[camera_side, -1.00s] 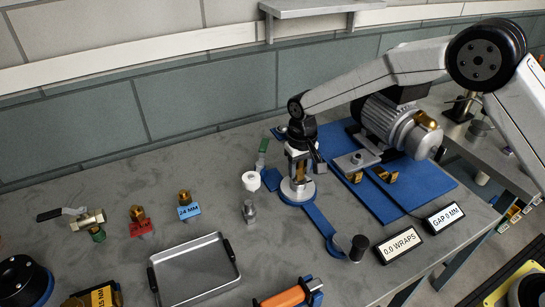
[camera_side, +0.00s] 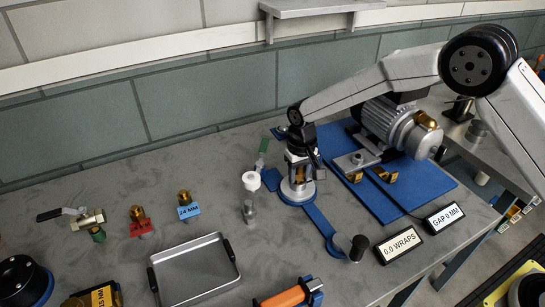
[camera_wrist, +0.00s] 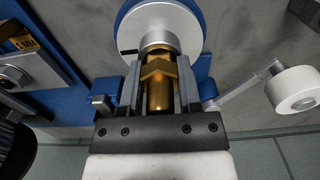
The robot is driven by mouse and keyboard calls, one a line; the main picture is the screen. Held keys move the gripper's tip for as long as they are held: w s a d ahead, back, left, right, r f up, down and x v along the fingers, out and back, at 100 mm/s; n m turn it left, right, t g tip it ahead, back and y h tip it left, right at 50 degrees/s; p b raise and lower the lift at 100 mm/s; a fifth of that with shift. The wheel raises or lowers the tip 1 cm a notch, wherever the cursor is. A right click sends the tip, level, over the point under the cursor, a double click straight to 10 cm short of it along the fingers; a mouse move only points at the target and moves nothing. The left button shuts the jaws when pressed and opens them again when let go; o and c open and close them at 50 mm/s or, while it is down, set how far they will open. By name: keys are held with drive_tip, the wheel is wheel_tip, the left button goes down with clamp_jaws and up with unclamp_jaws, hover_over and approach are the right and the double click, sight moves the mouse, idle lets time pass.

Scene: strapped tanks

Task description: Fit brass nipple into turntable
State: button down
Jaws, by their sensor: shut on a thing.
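My gripper (camera_wrist: 160,62) is shut on the brass nipple (camera_wrist: 158,84), a gold fitting with a hex section, which lies between the two fingers in the wrist view. The nipple's far end points at the turntable (camera_wrist: 190,22), a pale round disc on a blue base. A silver collar stands between them, and I cannot tell whether the nipple is inside it or just touching it. In the side view my gripper (camera_side: 298,178) points down, upright, over the middle of the turntable (camera_side: 297,194). The fingers mostly hide the nipple there.
A white roll (camera_side: 251,181) on a grey stand is close left of the turntable. A motor (camera_side: 385,122) on a blue plate stands close behind right. Brass fittings with red and blue "24 MM" tags and a grey tray (camera_side: 195,275) lie left and in front.

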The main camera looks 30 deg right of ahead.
drive_tip(key=shift+f, duration=0.1)
drive_tip(key=shift+c, duration=1)
unclamp_jaws()
drive_tip(key=shift+r, duration=3.9)
drive_tip(key=shift+d, duration=0.1)
